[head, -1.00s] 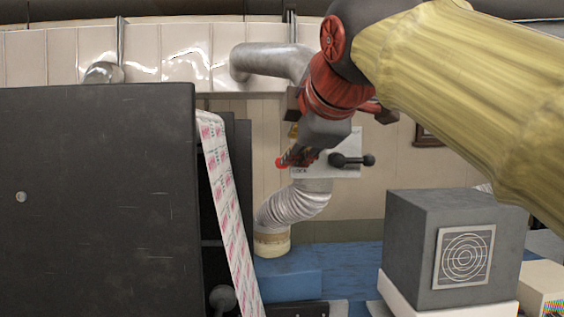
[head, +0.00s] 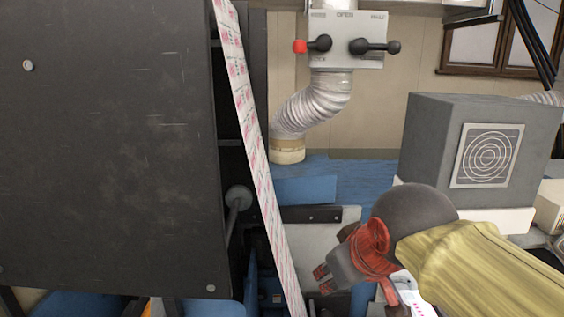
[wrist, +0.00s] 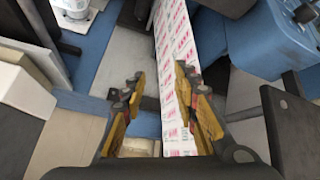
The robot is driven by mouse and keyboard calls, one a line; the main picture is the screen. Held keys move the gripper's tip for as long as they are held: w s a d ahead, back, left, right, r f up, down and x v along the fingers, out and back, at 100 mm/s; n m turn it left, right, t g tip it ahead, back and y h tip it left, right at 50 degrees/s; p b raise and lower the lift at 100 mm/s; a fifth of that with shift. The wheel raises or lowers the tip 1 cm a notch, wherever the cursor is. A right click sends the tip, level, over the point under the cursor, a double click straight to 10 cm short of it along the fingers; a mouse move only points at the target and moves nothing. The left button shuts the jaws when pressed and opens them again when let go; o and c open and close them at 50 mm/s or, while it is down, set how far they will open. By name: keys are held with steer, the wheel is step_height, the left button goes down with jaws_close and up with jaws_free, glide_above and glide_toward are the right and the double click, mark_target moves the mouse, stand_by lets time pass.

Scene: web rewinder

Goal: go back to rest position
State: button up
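My gripper (wrist: 160,105) is open and empty in the wrist view, its two fingers spread apart. In the head view my gripper (head: 322,282) is low, right of the printed web and near its lower end. The long printed web (head: 262,165) runs down from the top along the right side of the dark machine panel. In the wrist view the web (wrist: 178,70) passes behind the gripper's fingers; I cannot tell whether it touches them. The lever panel (head: 347,28) on the duct is clear of my gripper and carries a red-tipped lever (head: 312,45) and a black lever (head: 374,47).
A large dark machine panel (head: 105,150) fills the left. A grey box with a round grille (head: 430,140) stands at the right, near my arm. A flexible duct (head: 315,105) hangs below the lever panel. A blue machine part (wrist: 262,38) is at the wrist view's upper right.

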steer(key=s+d+f+m+b, duration=0.1)
steer(key=s+d+f+b, duration=0.2)
steer(key=f, duration=0.7)
steer(key=s+d+f+m+g+b, duration=0.1)
steer(key=s+d+f+m+b, duration=0.1)
steer(key=s+f+b, duration=0.4)
steer(key=s+d+f+m+h+b, duration=0.1)
steer(key=s+d+f+b, duration=0.3)
steer(key=f, duration=1.2)
steer(key=shift+s+m+g+b, duration=0.4)
steer(key=shift+s+b, duration=0.05)
steer(key=shift+b, duration=0.55)
steer(key=shift+d, duration=0.2)
